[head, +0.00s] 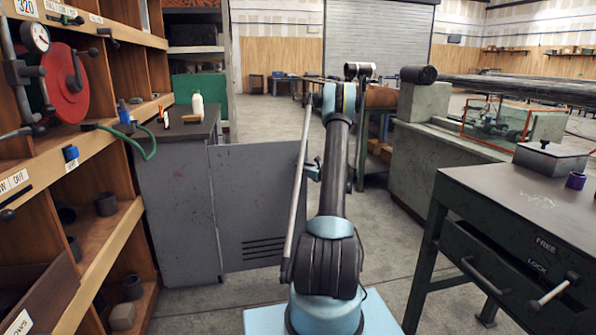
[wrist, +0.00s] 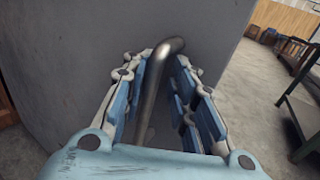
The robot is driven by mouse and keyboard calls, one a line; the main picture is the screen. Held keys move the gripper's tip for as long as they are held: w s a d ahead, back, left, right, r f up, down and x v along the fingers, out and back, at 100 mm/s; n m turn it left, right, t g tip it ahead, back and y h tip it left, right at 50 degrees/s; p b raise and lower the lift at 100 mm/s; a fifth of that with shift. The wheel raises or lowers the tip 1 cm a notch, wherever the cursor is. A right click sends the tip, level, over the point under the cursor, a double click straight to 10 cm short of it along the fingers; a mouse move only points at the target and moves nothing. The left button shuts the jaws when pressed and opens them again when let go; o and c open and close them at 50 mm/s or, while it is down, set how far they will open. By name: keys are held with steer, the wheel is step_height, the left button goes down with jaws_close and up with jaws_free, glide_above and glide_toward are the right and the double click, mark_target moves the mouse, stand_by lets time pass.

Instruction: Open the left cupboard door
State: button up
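The grey cupboard (head: 178,210) stands left of centre in the head view. Its grey vented door (head: 256,190) stands out to the right, beyond the cupboard top. In the wrist view the door's grey surface (wrist: 85,45) fills the left and middle. A bent metal handle (wrist: 152,95) runs between the two fingers of my gripper (wrist: 161,75). The fingers are apart, with a visible gap between the handle and the right finger. The handle lies nearer the left finger; whether it touches is unclear. In the head view my arm mostly hides my gripper.
A wooden shelf unit (head: 90,265) lines the left side. A dark green workbench (head: 520,205) with drawers stands at the right. A white bottle (head: 197,105) is on the cupboard top. Open concrete floor (head: 395,245) lies between the door and the workbench.

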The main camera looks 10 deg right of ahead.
steer(key=shift+a, duration=0.15)
steer(key=v, duration=1.2)
steer(key=shift+f, duration=0.1)
